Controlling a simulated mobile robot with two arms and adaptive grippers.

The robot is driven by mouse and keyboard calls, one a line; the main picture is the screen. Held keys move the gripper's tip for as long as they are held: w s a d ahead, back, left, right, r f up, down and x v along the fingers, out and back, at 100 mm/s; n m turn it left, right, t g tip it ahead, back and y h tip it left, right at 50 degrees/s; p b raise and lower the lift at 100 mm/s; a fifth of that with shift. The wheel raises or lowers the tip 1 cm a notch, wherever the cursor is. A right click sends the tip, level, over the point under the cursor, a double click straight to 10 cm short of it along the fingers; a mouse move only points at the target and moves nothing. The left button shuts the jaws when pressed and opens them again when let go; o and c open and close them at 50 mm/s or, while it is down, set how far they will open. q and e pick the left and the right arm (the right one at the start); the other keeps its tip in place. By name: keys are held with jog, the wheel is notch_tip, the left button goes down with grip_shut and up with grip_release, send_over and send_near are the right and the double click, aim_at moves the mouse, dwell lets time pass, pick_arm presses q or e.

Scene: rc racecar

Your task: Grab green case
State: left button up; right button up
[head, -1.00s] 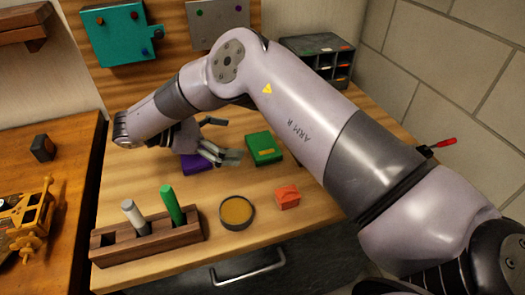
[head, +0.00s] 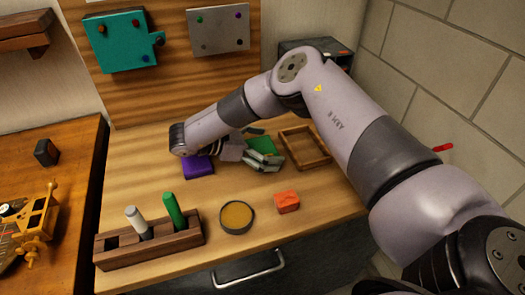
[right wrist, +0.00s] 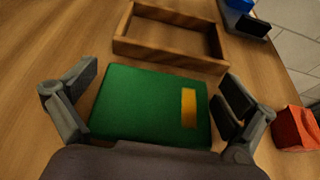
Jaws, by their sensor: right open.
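The green case (right wrist: 145,105) is a flat green box with a yellow label, lying on the wooden table. In the right wrist view it sits between the two spread fingers of my right gripper (right wrist: 150,108), with a gap on each side. In the head view the green case (head: 262,144) is partly hidden behind my right gripper (head: 262,157). The right gripper is open and empty. A purple case (head: 198,166) lies to its left, partly under my right arm. My left gripper is not in view.
A wooden frame tray (head: 305,148) lies just behind and right of the green case. An orange block (head: 286,201), a round tin (head: 237,216) and a wooden holder (head: 150,245) with two upright sticks stand nearer the front edge. A bin unit (head: 316,48) is at the back.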

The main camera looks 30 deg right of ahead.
jog(key=c, duration=1)
jog(key=shift+c, duration=0.2)
jog(key=shift+r, duration=0.15)
